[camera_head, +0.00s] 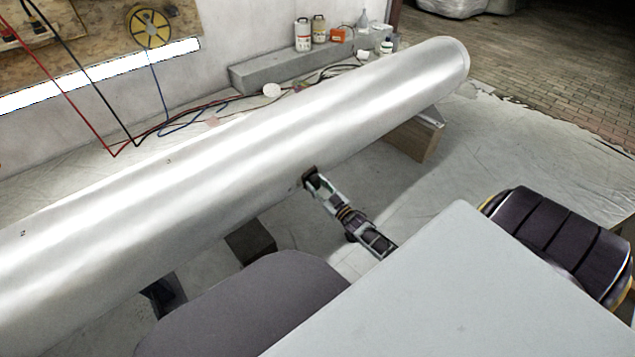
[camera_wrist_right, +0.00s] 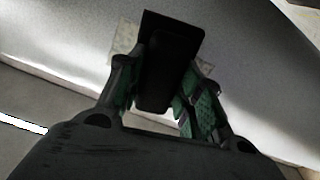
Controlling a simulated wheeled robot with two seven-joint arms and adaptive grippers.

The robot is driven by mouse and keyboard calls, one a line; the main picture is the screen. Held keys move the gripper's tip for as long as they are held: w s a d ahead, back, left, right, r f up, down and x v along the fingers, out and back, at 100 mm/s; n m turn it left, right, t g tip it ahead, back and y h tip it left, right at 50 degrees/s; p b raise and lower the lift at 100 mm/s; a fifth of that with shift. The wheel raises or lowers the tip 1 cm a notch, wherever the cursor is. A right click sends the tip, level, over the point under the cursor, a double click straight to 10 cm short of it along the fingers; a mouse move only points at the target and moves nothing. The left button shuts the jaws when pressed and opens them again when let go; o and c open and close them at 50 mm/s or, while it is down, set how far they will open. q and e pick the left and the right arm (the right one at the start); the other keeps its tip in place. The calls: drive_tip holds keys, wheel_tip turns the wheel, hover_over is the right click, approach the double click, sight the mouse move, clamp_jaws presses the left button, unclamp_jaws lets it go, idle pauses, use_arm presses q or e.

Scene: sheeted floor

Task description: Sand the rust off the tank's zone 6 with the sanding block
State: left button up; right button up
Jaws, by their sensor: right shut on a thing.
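The tank (camera_head: 190,195) is a long silver cylinder lying across the head view from lower left to upper right. My right gripper (camera_head: 310,180) is at the tank's near side, around the middle of its length. In the right wrist view my right gripper (camera_wrist_right: 165,95) is shut on the dark sanding block (camera_wrist_right: 172,45), with the tank (camera_wrist_right: 60,35) right behind it. My left gripper is not in view.
Wooden supports (camera_head: 412,140) hold the tank above the sheeted floor. A grey ledge (camera_head: 290,68) with bottles and cans (camera_head: 303,35) stands behind. Hoses (camera_head: 190,115) lie between wall and tank. Sheeted floor (camera_head: 375,185) is clear right of the gripper.

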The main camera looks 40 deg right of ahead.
drive_tip(key=shift+a, duration=0.15)
drive_tip(key=shift+s+a+p, duration=0.2)
drive_tip(key=shift+a+p, duration=0.4)
drive_tip(key=shift+a, duration=1.05)
drive_tip(key=shift+a+r+p, duration=0.1)
drive_tip(key=shift+a+p, duration=0.3)
drive_tip(key=shift+a, duration=1.3)
drive_tip(key=shift+s, duration=0.1)
drive_tip(key=shift+s, duration=0.45)
drive_tip(key=shift+s+d+f+p, duration=0.15)
drive_tip(key=shift+s+p, duration=0.15)
drive_tip(key=shift+s, duration=0.5)
drive_tip(key=shift+s+d+f+p, duration=0.15)
drive_tip(key=shift+s+p, duration=0.2)
drive_tip(key=shift+s, duration=0.45)
drive_tip(key=shift+s+f+p, duration=0.15)
drive_tip(key=shift+s+p, duration=0.15)
drive_tip(key=shift+s, duration=0.5)
